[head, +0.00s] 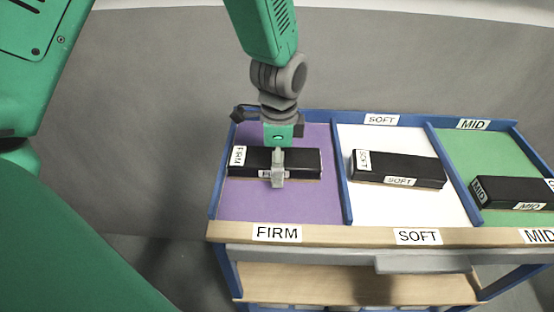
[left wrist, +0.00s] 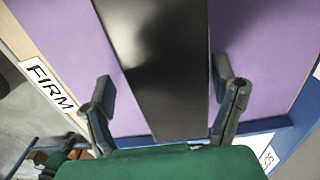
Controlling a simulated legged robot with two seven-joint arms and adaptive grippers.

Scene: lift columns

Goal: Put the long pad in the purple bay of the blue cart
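The long black pad (head: 302,163) with FIRM labels lies in the purple bay (head: 300,208) of the blue cart, lengthwise across the bay. My left gripper (head: 278,172) is above the pad's middle, pointing down, and one finger covers part of its front label. In the left wrist view the gripper (left wrist: 164,88) is open, with one finger on each side of the pad (left wrist: 160,60). Purple floor shows between the left finger and the pad; the gap at the right finger is narrow. The pad's far end is out of that view. My right gripper is not in view.
A white bay (head: 400,210) holds a black SOFT pad (head: 410,168), and a green bay (head: 480,150) holds a black MID pad (head: 505,192). Blue dividers separate the bays. A wooden front rail (head: 340,236) carries labels. A lower wooden shelf (head: 350,290) shows below.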

